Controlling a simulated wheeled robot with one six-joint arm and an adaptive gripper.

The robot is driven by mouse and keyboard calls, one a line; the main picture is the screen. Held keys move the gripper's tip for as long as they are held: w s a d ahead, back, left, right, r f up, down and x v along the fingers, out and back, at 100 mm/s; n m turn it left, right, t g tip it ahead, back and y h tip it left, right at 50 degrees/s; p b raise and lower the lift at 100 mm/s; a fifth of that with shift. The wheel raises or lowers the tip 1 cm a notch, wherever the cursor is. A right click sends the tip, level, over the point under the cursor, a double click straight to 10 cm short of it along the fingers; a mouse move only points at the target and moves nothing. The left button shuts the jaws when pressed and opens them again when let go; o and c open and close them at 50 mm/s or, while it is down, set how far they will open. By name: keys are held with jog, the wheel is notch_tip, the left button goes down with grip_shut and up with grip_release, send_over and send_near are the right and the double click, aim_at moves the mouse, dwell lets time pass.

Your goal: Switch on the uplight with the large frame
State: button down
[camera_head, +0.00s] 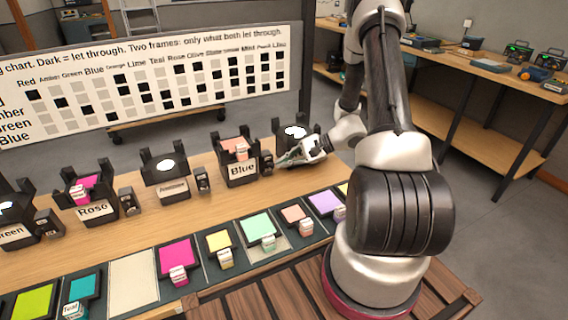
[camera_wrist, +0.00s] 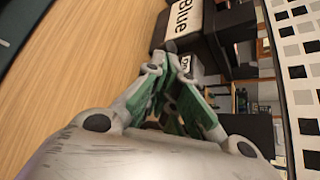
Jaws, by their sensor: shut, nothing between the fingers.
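Several black uplights stand in a row on the wooden bench in the head view. I cannot tell for sure which frame is larger. A small black switch box (camera_head: 266,163) stands right of the Blue uplight. My gripper (camera_head: 283,160) is shut and empty, close to this box. In the wrist view my fingertips (camera_wrist: 177,60) are near a white label (camera_wrist: 187,63) beside the Blue label (camera_wrist: 180,16); contact is unclear.
Other uplights include the Green one (camera_head: 14,232) and a lit one (camera_head: 172,187) left of Blue. One at the right (camera_head: 292,132) is partly behind my gripper. Coloured frames lie in a dark tray (camera_head: 205,270) along the front. A chart board (camera_head: 150,85) stands behind.

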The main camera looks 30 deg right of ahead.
jog(key=v, duration=1.1)
jog(key=shift+d, duration=0.3)
jog(key=shift+r, duration=0.1)
jog(key=s+r+n+g+h, duration=0.35)
jog(key=s+g, duration=0.25)
jog(key=s, duration=0.7)
jog(key=s+a+r+n+t+h, duration=0.1)
jog(key=s+a+r+n+h, duration=0.1)
jog(key=r, duration=0.5)
jog(key=s+a+r+n+t+h, duration=0.2)
jog(key=s+a+r+n+h, duration=0.1)
jog(key=r, duration=0.4)
jog(key=s+a+r+n+t+h, duration=0.2)
jog(key=s+r+n, duration=0.2)
jog(key=r, duration=0.3)
jog(key=shift+a+r+n+h, duration=0.3)
jog(key=shift+r+n+h, duration=0.05)
jog(key=shift+n, duration=0.4)
